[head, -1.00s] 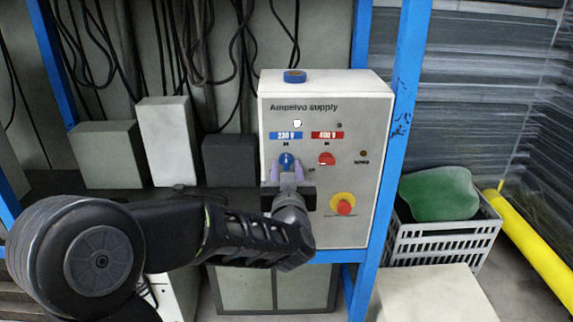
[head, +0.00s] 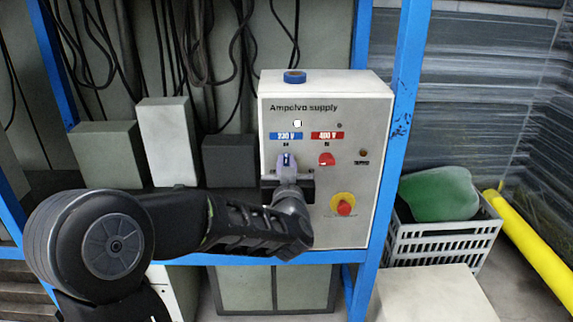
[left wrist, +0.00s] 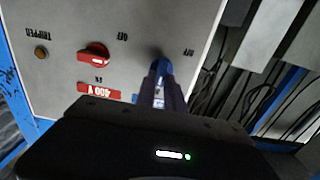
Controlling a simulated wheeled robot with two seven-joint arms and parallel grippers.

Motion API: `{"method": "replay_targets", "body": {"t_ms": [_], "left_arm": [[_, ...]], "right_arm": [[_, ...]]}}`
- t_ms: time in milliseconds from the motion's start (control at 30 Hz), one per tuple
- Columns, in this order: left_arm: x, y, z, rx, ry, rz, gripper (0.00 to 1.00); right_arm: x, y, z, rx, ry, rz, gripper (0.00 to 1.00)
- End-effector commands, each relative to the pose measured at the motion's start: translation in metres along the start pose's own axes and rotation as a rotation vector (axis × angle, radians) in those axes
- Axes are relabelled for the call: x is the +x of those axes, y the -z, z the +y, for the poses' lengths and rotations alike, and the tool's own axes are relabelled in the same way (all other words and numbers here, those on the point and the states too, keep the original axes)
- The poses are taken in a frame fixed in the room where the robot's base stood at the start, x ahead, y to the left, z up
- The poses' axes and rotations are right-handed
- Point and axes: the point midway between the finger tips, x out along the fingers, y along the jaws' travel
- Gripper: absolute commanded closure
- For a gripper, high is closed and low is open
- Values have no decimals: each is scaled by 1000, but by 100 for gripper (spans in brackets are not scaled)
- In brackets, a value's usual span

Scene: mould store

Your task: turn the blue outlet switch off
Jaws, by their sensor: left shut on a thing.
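The blue outlet switch (head: 286,159) is a small knob under the blue 230 V label (head: 286,137) on the front of the pale supply box (head: 330,226). My left gripper (head: 287,163) comes in from the left and below and is shut on the switch. Its fingers hide most of the knob, so I cannot tell the knob's exact angle. In the left wrist view the fingers reach the panel, with a bit of blue (left wrist: 160,68) between them. OFF markings show beside both switches there. My right gripper is not in view.
A red switch (head: 327,159) sits right of the blue one under a red 400 V label. A red button on a yellow ring (head: 343,206) is lower right. A blue rack post (head: 397,120) stands close right of the box. Black cables (head: 210,60) hang behind.

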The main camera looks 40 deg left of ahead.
Motion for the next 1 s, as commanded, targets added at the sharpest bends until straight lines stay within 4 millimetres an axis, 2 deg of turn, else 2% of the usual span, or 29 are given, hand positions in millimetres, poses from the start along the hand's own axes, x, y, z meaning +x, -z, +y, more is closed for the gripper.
{"method": "replay_targets", "body": {"t_ms": [567, 767, 1000], "left_arm": [[0, -1, 0, -22, 0, 1, 100], [0, -2, -1, -91, -1, 2, 100], [0, -4, -2, -251, -1, 2, 100]], "right_arm": [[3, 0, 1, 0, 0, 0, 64], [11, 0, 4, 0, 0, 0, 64], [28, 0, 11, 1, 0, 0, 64]]}}
